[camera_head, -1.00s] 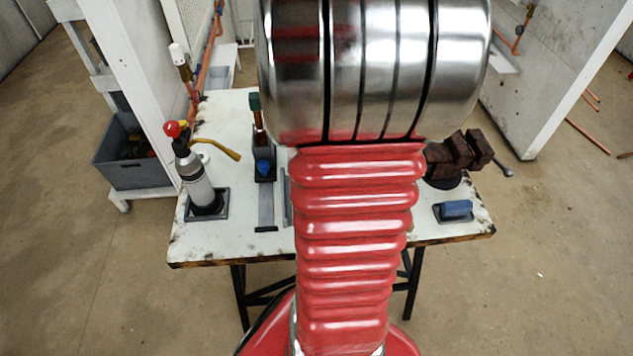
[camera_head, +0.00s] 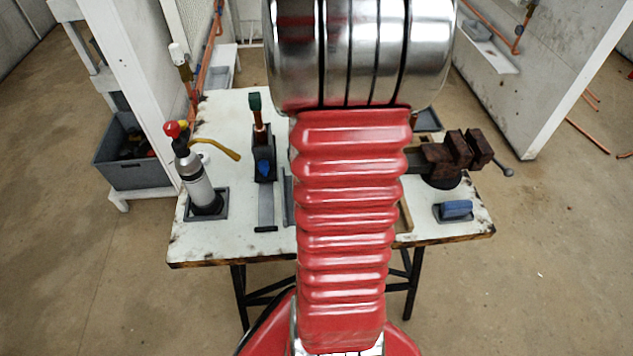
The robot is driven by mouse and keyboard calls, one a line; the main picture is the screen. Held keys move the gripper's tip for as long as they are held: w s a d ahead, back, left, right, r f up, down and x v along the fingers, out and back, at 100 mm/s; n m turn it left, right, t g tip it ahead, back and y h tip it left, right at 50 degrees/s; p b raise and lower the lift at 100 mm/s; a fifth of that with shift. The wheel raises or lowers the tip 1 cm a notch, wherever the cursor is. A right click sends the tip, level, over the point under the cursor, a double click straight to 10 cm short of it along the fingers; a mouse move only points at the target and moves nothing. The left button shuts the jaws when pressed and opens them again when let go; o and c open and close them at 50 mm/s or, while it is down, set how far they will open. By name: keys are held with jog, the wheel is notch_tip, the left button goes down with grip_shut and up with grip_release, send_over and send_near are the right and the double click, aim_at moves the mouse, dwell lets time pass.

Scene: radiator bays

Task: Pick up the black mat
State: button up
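I cannot make out a black mat for certain; part of the white workbench (camera_head: 225,245) is hidden behind my red and silver arm, which crosses the middle of the picture. My gripper is out of view, so I cannot tell its state or where it is relative to the mat.
On the bench, a torch bottle (camera_head: 198,185) stands in a grey tray at left. A green-handled tool (camera_head: 256,110) stands in a dark holder. A rusty vise (camera_head: 455,158) and a blue block (camera_head: 456,209) are at right. A grey crate (camera_head: 135,170) sits left of the bench.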

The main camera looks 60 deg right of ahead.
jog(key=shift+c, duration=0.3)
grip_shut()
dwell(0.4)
